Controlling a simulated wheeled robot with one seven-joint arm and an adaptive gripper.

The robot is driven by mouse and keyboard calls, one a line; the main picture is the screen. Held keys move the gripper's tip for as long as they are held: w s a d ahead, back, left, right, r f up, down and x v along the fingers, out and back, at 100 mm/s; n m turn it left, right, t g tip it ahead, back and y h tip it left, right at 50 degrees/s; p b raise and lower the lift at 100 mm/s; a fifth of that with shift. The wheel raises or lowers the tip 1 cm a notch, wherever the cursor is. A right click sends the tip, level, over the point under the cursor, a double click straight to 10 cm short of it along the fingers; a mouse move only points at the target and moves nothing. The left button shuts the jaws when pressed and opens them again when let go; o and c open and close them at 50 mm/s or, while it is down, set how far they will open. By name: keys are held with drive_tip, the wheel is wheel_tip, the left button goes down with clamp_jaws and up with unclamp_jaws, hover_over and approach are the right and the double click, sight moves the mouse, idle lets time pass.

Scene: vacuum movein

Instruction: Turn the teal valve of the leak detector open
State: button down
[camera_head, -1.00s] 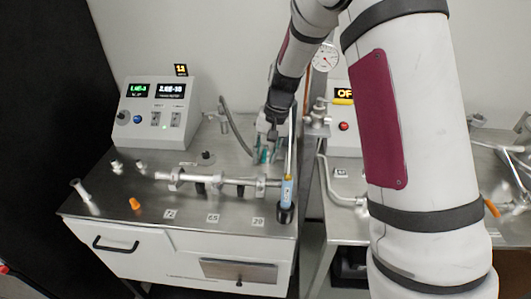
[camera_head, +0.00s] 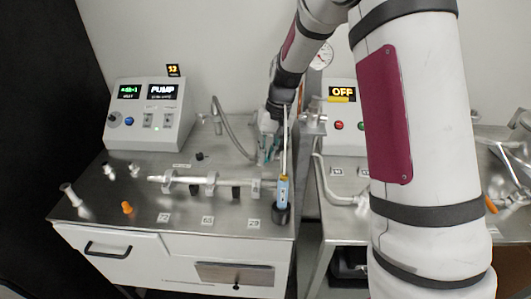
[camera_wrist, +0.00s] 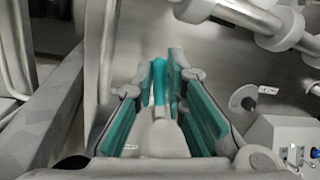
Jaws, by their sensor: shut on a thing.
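The teal valve handle (camera_wrist: 158,82) shows in the wrist view as a narrow upright teal bar between my two fingers, over a pale stem. My gripper (camera_wrist: 160,90), with teal finger pads, is shut on it. In the head view my gripper (camera_head: 268,150) is at the back right of the steel cart top, by the pipework; the handle cannot be told from the teal pads there. The leak detector's console (camera_head: 150,115) stands at the back left, with a lit green readout and a screen reading PUMP. How far the valve is turned cannot be told.
A horizontal metal pipe (camera_head: 215,182) on clamps lies in front of my gripper. A blue-handled tool (camera_head: 283,190) stands upright in a dark holder at the right edge. A grey hose (camera_head: 230,135) curves behind. A second bench (camera_head: 340,200) with an OFF display stands right.

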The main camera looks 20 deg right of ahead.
drive_tip(key=c, duration=1.6)
unclamp_jaws()
drive_tip(key=shift+c, duration=0.2)
wheel_tip(320, 180, up, 12)
drive_tip(key=d, duration=0.2)
drive_tip(key=shift+s+d, duration=0.15)
drive_tip(key=shift+f, duration=0.1)
